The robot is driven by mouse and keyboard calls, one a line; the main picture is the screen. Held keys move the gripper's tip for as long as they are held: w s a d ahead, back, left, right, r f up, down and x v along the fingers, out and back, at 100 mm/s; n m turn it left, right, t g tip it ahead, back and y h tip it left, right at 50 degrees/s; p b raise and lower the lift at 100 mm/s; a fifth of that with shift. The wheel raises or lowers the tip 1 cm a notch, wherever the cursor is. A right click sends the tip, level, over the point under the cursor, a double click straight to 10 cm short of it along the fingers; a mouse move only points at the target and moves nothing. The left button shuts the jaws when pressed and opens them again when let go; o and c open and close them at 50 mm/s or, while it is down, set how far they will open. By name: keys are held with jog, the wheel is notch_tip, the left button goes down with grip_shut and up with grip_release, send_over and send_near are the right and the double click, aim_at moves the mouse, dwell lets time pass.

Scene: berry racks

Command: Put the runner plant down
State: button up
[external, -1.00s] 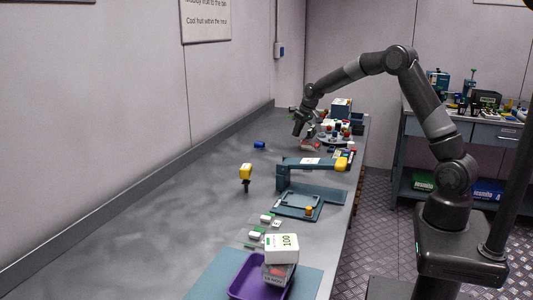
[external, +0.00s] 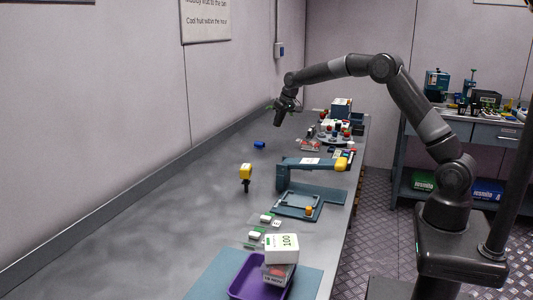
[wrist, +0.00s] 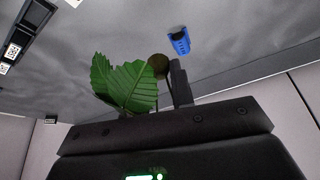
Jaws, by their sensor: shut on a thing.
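The runner plant (wrist: 125,85) shows in the wrist view as broad, serrated green leaves, with a round brown part (wrist: 158,64) beside a dark finger. My gripper (wrist: 168,88) is shut on the plant; the leaves hide much of the jaws. In the external view my gripper (external: 281,119) is raised above the far part of the grey bench, near the wall, with its jaws pointing down. The plant is too small to make out clearly there.
A blue object (external: 260,145) lies on the bench. To the right are a clear punnet (external: 309,145) and a round stand with red items (external: 337,138). Nearer are a yellow-topped tool (external: 246,172), a teal clamp-like device (external: 312,164) and a purple tray (external: 245,276). The left bench is clear.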

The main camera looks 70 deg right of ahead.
send_over(251, 153)
jog(key=s, duration=0.1)
jog(key=f, duration=0.7)
jog(key=shift+s+a, duration=0.2)
jog(key=shift+f, duration=2)
jog(key=o, duration=0.9)
jog(key=shift+f, duration=0.15)
jog(key=shift+o, duration=0.2)
